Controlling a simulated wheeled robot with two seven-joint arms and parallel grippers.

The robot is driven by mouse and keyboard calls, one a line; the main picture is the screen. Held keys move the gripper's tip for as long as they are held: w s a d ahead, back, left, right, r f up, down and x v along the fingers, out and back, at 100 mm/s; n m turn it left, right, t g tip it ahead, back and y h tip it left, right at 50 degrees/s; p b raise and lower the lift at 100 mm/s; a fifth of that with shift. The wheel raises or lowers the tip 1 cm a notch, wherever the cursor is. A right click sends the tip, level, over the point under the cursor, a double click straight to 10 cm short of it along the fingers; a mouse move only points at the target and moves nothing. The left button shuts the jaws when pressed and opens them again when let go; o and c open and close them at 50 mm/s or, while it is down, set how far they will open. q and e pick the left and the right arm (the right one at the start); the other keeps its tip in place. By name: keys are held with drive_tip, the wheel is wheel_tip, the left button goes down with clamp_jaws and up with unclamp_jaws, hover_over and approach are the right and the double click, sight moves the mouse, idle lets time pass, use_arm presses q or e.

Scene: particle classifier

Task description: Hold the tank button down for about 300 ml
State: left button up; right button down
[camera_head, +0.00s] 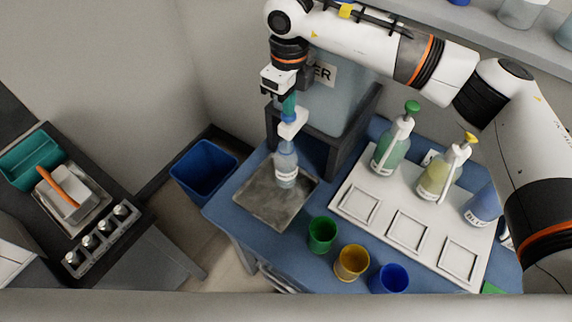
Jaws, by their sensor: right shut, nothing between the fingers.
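The water tank (340,100) is a translucent blue-grey container on a dark stand, its label partly covered by my arm. A white tap piece (292,124) shows at its front left. A clear bottle (286,166) with a pale label stands upright below it on a grey tray (257,201). My right gripper (287,100) is shut and empty, pointing down just above the tap, by a teal part. The button is not clearly seen, and I cannot tell whether the fingers touch it. My left gripper is out of view.
A white rack (383,222) holds green, yellow and blue pump bottles. Green (322,235), yellow (351,262) and blue (390,279) cups stand at the blue table's front. A blue bin (204,168) is left of the table. A side bench holds a teal box (31,156).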

drive_tip(key=shift+r+p, duration=1.2)
drive_tip(key=shift+r, duration=2.25)
